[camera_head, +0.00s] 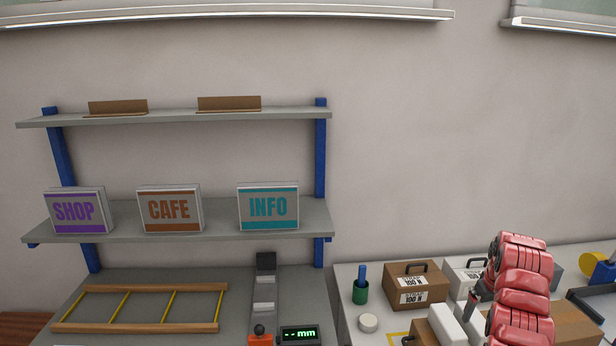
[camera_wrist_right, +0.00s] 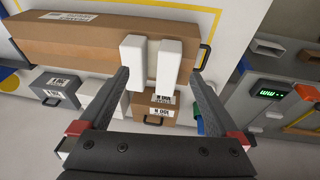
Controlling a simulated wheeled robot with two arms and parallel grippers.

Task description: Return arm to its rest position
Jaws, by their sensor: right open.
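My right arm (camera_head: 520,290), red and segmented, reaches in over the right-hand table in the head view. Behind the pads are a long brown box (camera_wrist_right: 70,40) and a smaller brown box with a white label (camera_wrist_right: 158,113), which also shows in the head view (camera_head: 425,273). My left arm and gripper are not in view.
A grey box (camera_wrist_right: 54,88) and a white box (camera_head: 462,274) stand near the arm. A green cup (camera_head: 360,292) and a white disc (camera_head: 368,323) are left of it. A shelf holds SHOP (camera_head: 75,212), CAFE (camera_head: 169,209) and INFO (camera_head: 268,207) signs.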

